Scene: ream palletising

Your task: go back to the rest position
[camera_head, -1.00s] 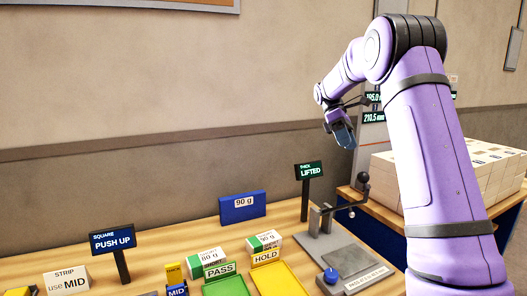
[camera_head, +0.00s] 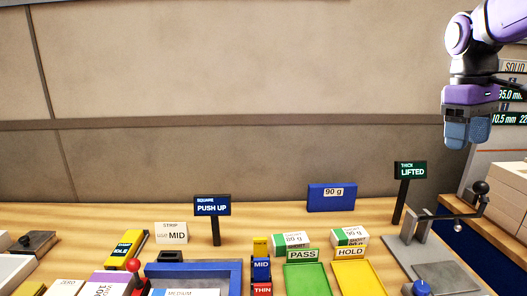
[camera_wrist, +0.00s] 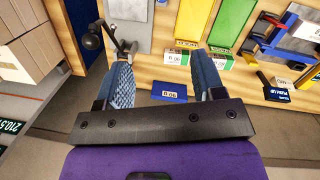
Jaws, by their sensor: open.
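My gripper (camera_head: 467,134) is at the upper right of the head view, high above the table's right part and in front of the wall. Its two blue fingers point down, apart, with nothing between them. In the wrist view my gripper (camera_wrist: 165,88) also shows open and empty, with the wooden table (camera_wrist: 153,73) well below it.
A gauge stand (camera_head: 424,237) with a black ball knob is at the right, beside a "LIFTED" sign (camera_head: 411,170). Green PASS (camera_head: 306,279) and yellow HOLD (camera_head: 358,277) trays lie in front. A "PUSH UP" sign (camera_head: 212,208) stands mid-table. Stacked white reams (camera_head: 508,190) are at far right.

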